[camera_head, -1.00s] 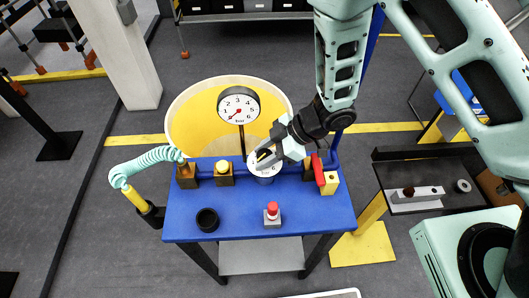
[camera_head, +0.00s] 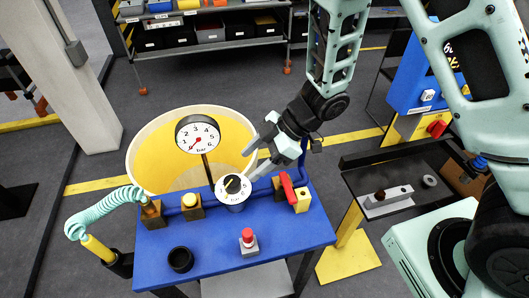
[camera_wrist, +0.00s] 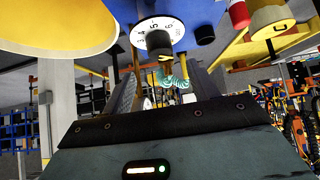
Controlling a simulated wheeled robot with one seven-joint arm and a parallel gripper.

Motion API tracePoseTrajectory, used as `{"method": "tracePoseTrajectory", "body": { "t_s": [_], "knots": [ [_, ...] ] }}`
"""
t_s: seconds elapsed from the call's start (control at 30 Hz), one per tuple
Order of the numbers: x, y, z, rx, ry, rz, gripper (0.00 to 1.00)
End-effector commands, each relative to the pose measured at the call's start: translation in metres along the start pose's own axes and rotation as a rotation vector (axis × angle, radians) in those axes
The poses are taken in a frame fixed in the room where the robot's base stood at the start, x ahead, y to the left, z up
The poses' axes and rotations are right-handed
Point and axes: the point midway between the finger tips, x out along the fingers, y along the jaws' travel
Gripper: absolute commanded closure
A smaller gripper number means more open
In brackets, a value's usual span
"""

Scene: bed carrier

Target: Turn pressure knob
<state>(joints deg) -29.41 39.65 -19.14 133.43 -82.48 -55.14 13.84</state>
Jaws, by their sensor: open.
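The pressure knob (camera_head: 233,189) is a round white numbered dial with a black-and-yellow grip on top, at the back edge of the blue table (camera_head: 215,240). In the wrist view the dial (camera_wrist: 150,30) shows at top centre, with its grip (camera_wrist: 159,46) pointing down toward the fingers. My gripper (camera_head: 249,165) is open and empty, just above and to the right of the knob, apart from it. Its fingers also show in the wrist view (camera_wrist: 165,85), partly hidden behind the gripper body. The round pressure gauge (camera_head: 198,136) stands behind the knob, its red needle pointing low left.
A red lever (camera_head: 287,187) stands right of the knob and a yellow button (camera_head: 189,201) left of it. A red button (camera_head: 248,237) and black ring (camera_head: 180,259) sit in front. A yellow-lined tub (camera_head: 165,150) is behind. The table's middle is clear.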

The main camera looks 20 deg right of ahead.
Motion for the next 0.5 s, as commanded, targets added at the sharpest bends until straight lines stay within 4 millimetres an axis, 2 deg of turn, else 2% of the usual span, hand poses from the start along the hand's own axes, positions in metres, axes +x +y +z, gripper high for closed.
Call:
{"method": "tracePoseTrajectory", "body": {
  "t_s": [0.1,0.2,0.5],
  "knots": [
    [-0.019,0.001,0.000,0.000,0.001,0.004,0.41],
    [-0.029,0.000,0.000,0.001,0.001,0.001,0.41],
    [-0.037,0.000,0.000,0.000,0.000,-0.002,0.41]
  ]
}}
